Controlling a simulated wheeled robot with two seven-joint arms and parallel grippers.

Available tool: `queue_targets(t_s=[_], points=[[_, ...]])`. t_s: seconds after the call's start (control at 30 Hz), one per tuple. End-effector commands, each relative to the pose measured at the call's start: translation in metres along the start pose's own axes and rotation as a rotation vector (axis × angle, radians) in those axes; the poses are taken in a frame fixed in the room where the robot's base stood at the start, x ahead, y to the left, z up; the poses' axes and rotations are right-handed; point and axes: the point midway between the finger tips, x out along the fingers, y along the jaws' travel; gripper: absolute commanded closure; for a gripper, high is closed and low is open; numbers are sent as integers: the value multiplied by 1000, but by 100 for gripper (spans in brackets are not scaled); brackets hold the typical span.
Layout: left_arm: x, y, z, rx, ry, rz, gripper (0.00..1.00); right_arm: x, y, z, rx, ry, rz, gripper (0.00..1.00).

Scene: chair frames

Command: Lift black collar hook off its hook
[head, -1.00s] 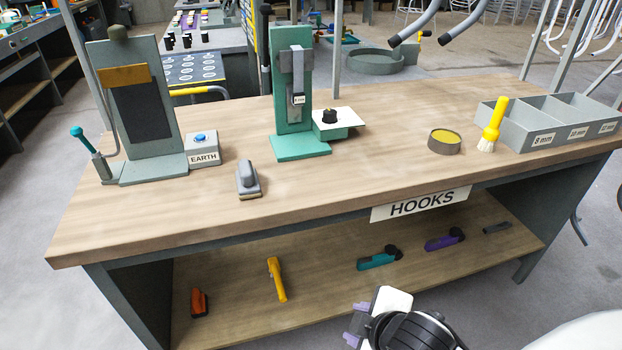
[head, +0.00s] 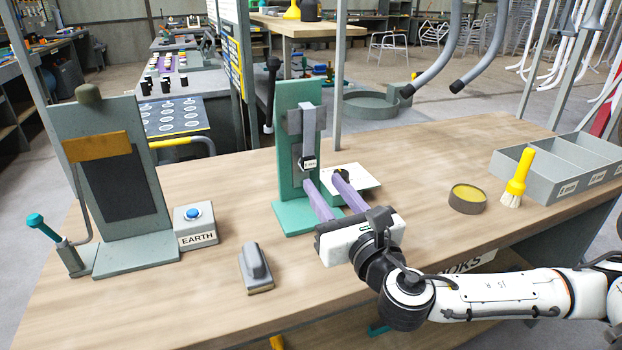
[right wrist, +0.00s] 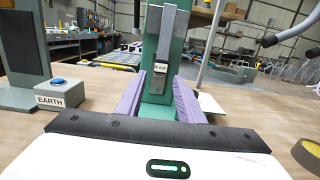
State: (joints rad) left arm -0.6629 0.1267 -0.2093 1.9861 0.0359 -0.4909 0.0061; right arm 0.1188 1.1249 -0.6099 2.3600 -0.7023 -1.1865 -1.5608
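A grey bar with a black-edged collar and a small white label (head: 308,163) hangs upright on the front of the green stand (head: 288,100). It looks like the black collar hook, though the black part is small. In the right wrist view the bar (right wrist: 165,40) runs down the stand and its label sits at the lower end. My right gripper (head: 322,178) is open, its two purple fingers pointing at the stand just below the label. In the wrist view the fingers (right wrist: 158,80) lie either side of the bar's lower end, without visible contact. My left gripper is not in view.
A white plate (head: 352,178) lies right of the stand, partly behind my fingers. A grey block with a blue button (head: 194,215), a sanding block (head: 256,268), a round tin (head: 468,197), a yellow brush (head: 519,175) and a grey bin (head: 545,180) stand on the bench.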

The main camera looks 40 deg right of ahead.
Motion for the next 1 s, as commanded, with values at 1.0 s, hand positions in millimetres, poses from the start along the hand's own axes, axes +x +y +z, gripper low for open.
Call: queue_targets(t_s=[1.0], points=[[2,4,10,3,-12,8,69,78,0,0,3,1,-1,100]])
